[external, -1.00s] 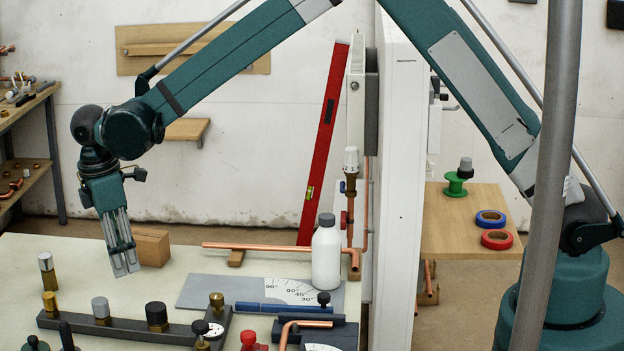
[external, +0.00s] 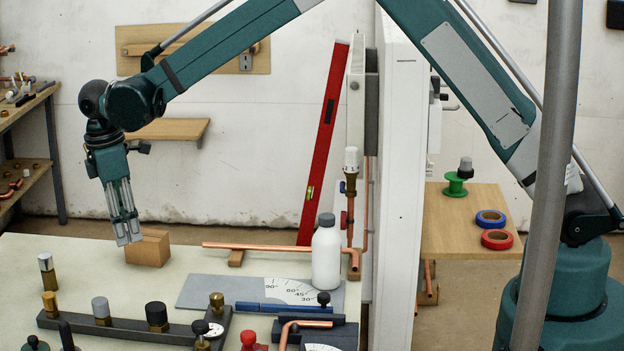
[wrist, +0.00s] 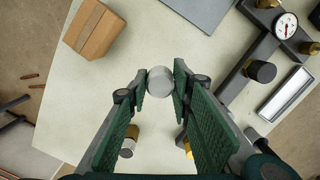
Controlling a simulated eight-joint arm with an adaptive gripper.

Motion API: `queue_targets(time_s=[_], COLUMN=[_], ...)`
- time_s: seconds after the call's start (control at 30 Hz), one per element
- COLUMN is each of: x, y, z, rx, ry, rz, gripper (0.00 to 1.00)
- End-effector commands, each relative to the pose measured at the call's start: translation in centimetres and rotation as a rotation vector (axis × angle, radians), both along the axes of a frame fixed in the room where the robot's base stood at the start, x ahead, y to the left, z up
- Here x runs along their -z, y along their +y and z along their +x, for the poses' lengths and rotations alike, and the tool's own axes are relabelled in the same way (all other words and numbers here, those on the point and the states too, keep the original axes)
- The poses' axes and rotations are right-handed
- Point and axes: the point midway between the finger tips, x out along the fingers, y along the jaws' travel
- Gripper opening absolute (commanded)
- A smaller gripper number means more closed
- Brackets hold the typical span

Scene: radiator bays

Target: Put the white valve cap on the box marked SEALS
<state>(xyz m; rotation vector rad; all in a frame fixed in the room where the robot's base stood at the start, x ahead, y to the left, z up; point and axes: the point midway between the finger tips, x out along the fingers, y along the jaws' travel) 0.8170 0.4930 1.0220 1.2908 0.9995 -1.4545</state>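My gripper (external: 128,238) is above the bench, its fingers pointing down. In the wrist view its fingertips (wrist: 160,82) are shut on a short pale cylinder, the white valve cap (wrist: 160,80), with a finger against each side. In the external view the cap is hard to make out between the fingers. The brown cardboard box (external: 150,249) sits on the bench, just behind and right of the fingertips; it also shows at upper left in the wrist view (wrist: 95,29), apart from the cap. I cannot read any SEALS marking on it.
A dark manifold bar (external: 130,329) with capped fittings and a gauge runs along the front. A pale-topped brass fitting (external: 47,272) stands at left. A white bottle (external: 326,258) and copper pipe (external: 270,247) are to the right. The bench (external: 90,262) around the box is mostly clear.

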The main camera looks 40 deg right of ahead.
Motion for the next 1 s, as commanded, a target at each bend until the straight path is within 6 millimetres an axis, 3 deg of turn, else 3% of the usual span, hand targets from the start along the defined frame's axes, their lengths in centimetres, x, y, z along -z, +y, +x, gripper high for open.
queue_targets(time_s=[0.2, 0.4, 0.6, 1.0], x=[-2.5, -3.9, -4.5, -4.5], y=[-4.9, -8.5, -10.2, -10.4], z=[5.6, 9.2, 10.8, 11.0], rx=[0.045, 0.074, 0.086, 0.088], ry=[-0.001, -0.003, -0.003, -0.002], rz=[-0.001, -0.002, -0.002, -0.001], gripper=[0.18, 0.18, 0.18, 0.18])
